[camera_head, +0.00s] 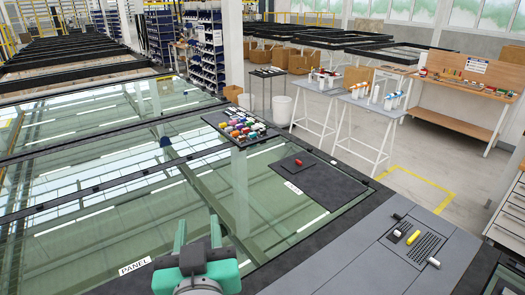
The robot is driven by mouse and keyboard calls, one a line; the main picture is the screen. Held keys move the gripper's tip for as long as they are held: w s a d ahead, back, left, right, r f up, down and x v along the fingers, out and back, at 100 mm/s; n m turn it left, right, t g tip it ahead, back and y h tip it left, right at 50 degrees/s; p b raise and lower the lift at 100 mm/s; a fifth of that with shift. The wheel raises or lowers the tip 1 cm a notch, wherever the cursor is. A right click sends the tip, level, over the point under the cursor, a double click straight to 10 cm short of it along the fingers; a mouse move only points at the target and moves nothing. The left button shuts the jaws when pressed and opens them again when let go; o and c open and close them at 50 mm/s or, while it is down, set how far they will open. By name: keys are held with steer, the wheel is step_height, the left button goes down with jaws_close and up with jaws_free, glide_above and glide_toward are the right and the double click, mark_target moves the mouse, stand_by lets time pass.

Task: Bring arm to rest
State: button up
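My gripper (198,232) is at the bottom, left of centre, in the head view. Its green fingers point away from me, with their tips apart and glass showing between them. A dark block sits between the fingers lower down; I cannot tell whether it is part of the gripper. I see nothing held at the tips. The gripper is over the near edge of the large glazed frame (110,215), by the white PANEL label (135,266); its height above the frame is unclear.
A tray of coloured pieces (212,118) and a dark mat (335,188) with a red piece (298,162) lie on the glass. At right, a grey panel (335,260) bears a yellow piece (413,237) and small rollers. White-legged tables and a workbench (455,122) stand behind.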

steer(key=s+d+r+m+t+h, duration=0.1)
steer(key=s+d+r+t, duration=0.1)
steer(key=r, duration=0.5)
steer(key=s+d+r+m+t+h, duration=0.1)
steer(key=s+d+r+t, duration=0.2)
steer(key=s+d+r, duration=0.2)
steer(key=s+d+r+t+h, duration=0.1)
steer(key=s+d+r+t, duration=0.1)
steer(key=s+r, duration=0.4)
step_height(320, 180, up, 3)
steer(key=shift+s+d+r+m+p, duration=0.1)
steer(key=shift+s+d+m+p, duration=0.15)
steer(key=shift+d+m+p, duration=0.4)
steer(key=shift+d+n, duration=0.15)
steer(key=shift+n, duration=0.1)
